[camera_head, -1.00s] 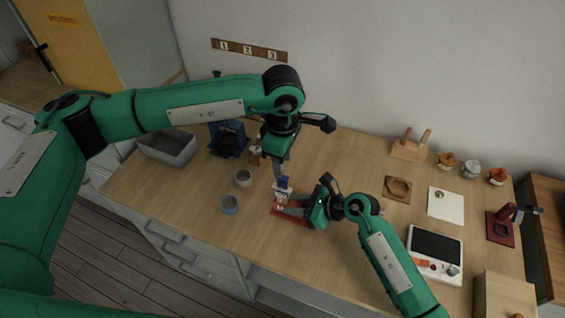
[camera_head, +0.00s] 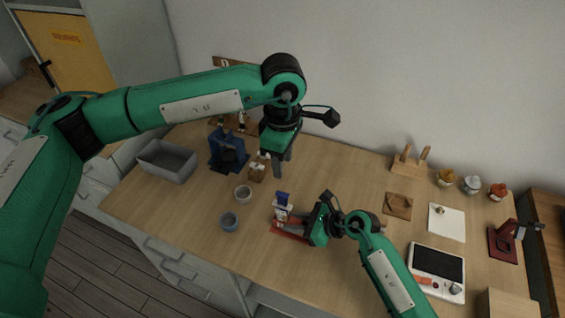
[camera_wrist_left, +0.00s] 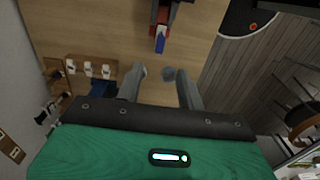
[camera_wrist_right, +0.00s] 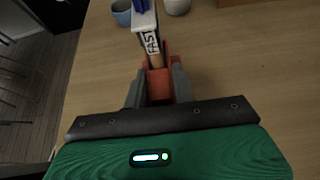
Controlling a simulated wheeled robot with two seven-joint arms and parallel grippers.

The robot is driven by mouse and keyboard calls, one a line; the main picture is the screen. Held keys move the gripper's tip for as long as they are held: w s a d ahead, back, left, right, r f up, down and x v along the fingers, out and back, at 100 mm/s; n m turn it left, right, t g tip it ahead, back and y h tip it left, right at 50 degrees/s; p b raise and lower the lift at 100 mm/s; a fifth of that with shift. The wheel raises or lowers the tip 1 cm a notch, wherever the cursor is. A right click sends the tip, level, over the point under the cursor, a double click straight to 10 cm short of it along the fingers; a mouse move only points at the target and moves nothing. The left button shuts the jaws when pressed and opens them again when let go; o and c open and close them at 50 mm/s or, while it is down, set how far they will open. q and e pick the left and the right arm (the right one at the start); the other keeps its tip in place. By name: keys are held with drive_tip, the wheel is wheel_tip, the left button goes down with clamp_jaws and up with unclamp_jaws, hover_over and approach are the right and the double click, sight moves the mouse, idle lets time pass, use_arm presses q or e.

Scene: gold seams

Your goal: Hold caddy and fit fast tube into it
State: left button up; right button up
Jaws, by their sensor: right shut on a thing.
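The tube marked FAST (camera_wrist_right: 151,42), pale with a blue end, stands in or against the red caddy (camera_wrist_right: 141,84); how deep it sits is hidden. In the head view the tube (camera_head: 282,208) rises from the red caddy (camera_head: 290,236) on the table. My right gripper (camera_head: 308,230) is shut on the caddy's upright part, and its fingers clasp it in the right wrist view (camera_wrist_right: 157,90). My left gripper (camera_head: 281,158) is above and behind the tube, apart from it. Its fingers are spread and empty in the left wrist view (camera_wrist_left: 164,88).
A white cup (camera_head: 243,194) and a blue-grey cup (camera_head: 229,222) stand left of the caddy. Behind are a small wooden holder (camera_head: 257,171), a blue stand (camera_head: 222,158) and a grey bin (camera_head: 167,161). A white device (camera_head: 437,270) lies right. Table between is clear.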

use_arm(q)
drive_tip(key=shift+r, duration=0.2)
wheel_tip(320, 180, up, 12)
idle(0.7)
use_arm(e)
drive_tip(key=o, duration=1.1)
